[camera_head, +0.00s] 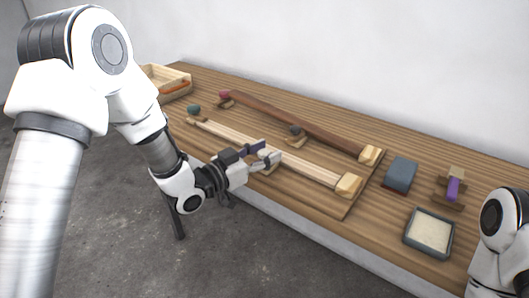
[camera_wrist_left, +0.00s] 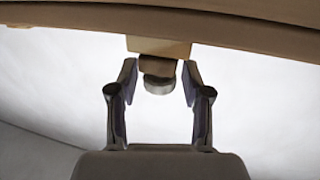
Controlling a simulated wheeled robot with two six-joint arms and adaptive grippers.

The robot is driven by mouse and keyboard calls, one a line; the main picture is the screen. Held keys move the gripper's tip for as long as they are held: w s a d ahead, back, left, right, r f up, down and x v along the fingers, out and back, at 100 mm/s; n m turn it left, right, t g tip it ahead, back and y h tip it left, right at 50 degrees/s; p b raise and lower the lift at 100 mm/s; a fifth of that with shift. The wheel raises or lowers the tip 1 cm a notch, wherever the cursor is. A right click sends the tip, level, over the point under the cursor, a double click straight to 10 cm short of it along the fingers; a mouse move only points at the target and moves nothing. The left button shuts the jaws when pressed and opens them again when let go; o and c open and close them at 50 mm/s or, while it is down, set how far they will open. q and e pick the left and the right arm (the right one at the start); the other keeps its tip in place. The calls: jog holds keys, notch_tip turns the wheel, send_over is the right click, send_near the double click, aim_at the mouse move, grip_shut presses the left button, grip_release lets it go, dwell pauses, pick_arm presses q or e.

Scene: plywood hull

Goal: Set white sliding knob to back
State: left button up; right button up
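My left gripper (camera_head: 268,157) is at the middle of this rail and largely hides the knob there. In the left wrist view, a pale grey-white knob (camera_wrist_left: 159,84) on a short brown neck sits between the open fingers of the left gripper (camera_wrist_left: 159,80), with gaps on both sides. My right gripper is out of view.
To the right are a blue-grey block (camera_head: 400,174), a purple piece (camera_head: 453,189) and a framed pale tray (camera_head: 430,234). A wooden box (camera_head: 172,84) stands far left.

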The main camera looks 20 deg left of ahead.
pick_arm(q)
jog(key=v, duration=1.2)
dwell(0.3)
jog(key=s+d+f+g+y+p, duration=0.2)
jog(key=s+f+g+p, duration=0.25)
jog(key=f, duration=0.35)
jog(key=s+d+f+g+y+p, duration=0.2)
jog(key=s+d+f+g+p, duration=0.25)
jog(key=f, duration=0.45)
jog(key=s+a+f+n+g+y+p, duration=0.1)
jog(key=s+a+f+n+g+y, duration=0.2)
jog(key=s, duration=0.5)
jog(key=s+a+f+n+g+y+p, duration=0.1)
jog(key=s+a+f+n+g+y, duration=0.1)
jog(key=s, duration=0.6)
notch_tip(320, 180, down, 4)
jog(key=a+n+g, duration=0.1)
jog(key=a+n, duration=0.1)
jog(key=shift+s+a+y, duration=0.25)
jog(key=shift+a+y, duration=0.1)
jog(key=shift+y, duration=0.05)
